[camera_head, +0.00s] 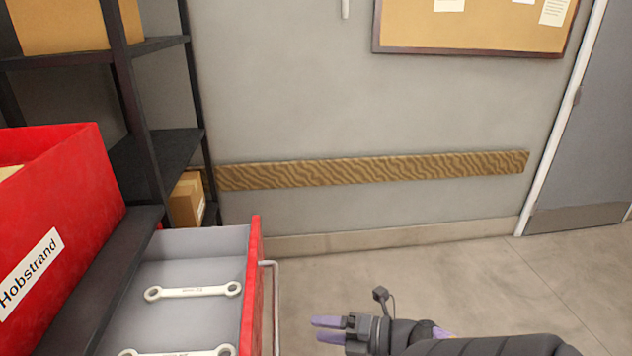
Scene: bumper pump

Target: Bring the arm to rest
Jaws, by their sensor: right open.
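My right gripper (329,329) shows at the bottom middle, with its dark arm coming in from the lower right. It points left and its jaws are open and empty. It is over the floor, to the right of the drawer's handle and apart from it. My left gripper is not in view.
An open drawer (196,257) with a red front (252,270) and a pale handle (275,310) holds two wrenches (193,291). A red bin (62,200) labelled Hobstrand stands at the left. Dark shelves (160,150) stand behind. The floor (440,280) at the right is clear.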

